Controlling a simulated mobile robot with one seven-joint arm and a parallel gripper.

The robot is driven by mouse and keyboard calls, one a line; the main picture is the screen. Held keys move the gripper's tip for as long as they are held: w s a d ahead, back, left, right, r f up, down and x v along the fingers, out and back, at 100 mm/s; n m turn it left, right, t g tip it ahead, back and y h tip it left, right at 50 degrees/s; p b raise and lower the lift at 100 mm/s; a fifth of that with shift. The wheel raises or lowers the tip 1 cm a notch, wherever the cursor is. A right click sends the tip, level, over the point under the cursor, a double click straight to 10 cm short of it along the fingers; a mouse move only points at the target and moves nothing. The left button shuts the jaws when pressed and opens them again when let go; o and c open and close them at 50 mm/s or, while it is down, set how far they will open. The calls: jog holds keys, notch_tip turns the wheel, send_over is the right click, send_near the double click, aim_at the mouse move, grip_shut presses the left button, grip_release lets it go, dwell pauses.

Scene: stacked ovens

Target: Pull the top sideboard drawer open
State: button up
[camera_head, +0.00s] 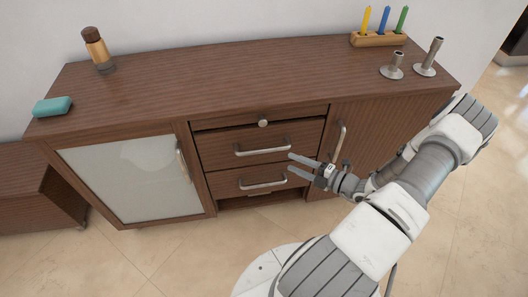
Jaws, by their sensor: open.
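The brown wooden sideboard (200,83) has a stack of drawer fronts in its middle. A narrow front at the top carries a round metal knob (263,123). Below it, a drawer front (225,141) carries a silver bar handle (262,151). A lower drawer front (222,187) has a similar bar handle (262,185). All fronts look closed, with a dark gap beneath the narrow one. My gripper (290,163) is open and empty, its fingers pointing left. In the picture it sits near the right ends of the two bar handles; I cannot tell its distance from the fronts.
A glass-fronted door (125,178) is at left and a wooden door (375,130) with an upright handle at right. Floor in front is clear.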

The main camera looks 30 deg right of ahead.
aim_at(264, 149)
jog(key=b+x, duration=0.2)
jog(key=x, duration=1)
jog(key=shift+w+a+f, duration=0.1)
jog(key=shift+w+a, duration=0.1)
grip_shut()
dwell(0.9)
